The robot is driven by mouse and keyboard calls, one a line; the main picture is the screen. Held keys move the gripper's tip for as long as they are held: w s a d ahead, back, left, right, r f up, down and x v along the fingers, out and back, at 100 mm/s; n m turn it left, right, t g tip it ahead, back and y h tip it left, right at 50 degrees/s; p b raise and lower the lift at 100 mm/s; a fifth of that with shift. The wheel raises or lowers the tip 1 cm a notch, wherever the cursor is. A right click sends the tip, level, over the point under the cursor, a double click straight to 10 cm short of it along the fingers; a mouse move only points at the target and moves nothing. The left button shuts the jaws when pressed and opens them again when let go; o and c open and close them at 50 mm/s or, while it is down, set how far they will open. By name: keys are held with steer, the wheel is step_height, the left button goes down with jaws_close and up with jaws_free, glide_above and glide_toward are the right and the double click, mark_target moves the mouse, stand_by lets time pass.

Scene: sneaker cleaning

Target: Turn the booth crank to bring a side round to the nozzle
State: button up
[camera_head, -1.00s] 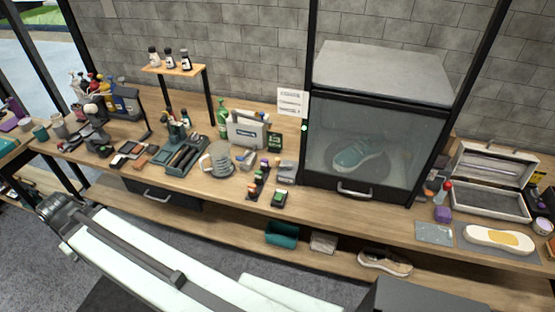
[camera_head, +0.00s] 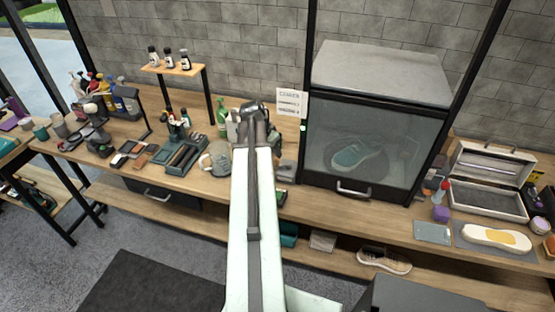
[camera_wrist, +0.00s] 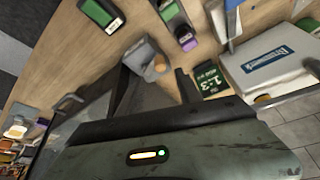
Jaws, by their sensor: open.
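The glass-fronted booth (camera_head: 380,80) stands on the bench right of centre in the head view. A teal sneaker (camera_head: 358,156) shows dimly behind its glass. My gripper (camera_head: 253,107) is raised left of the booth, over the bench. In the wrist view my gripper (camera_wrist: 152,85) has its dark fingers apart, with nothing clearly held between them. A small grey piece (camera_wrist: 148,60) lies beyond the fingertips; it also shows beside the booth's lower left (camera_head: 287,170). I cannot tell if it is part of the crank. No crank is clearly seen.
A white case (camera_wrist: 280,65) and a dark green box (camera_wrist: 211,79) stand close by in the wrist view. A glass mug (camera_head: 217,158) and a tool tray (camera_head: 183,155) are left of my arm. An open case (camera_head: 490,185) stands right of the booth.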

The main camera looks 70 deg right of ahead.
steer(key=b+x, duration=0.6)
steer(key=x, duration=0.1)
steer(key=shift+w+f+b, duration=0.1)
steer(key=shift+f+b, duration=0.25)
steer(key=shift+f, duration=0.05)
steer(key=shift+r, duration=0.15)
steer(key=shift+c, duration=0.3)
jaws_close()
steer(key=shift+d, duration=0.15)
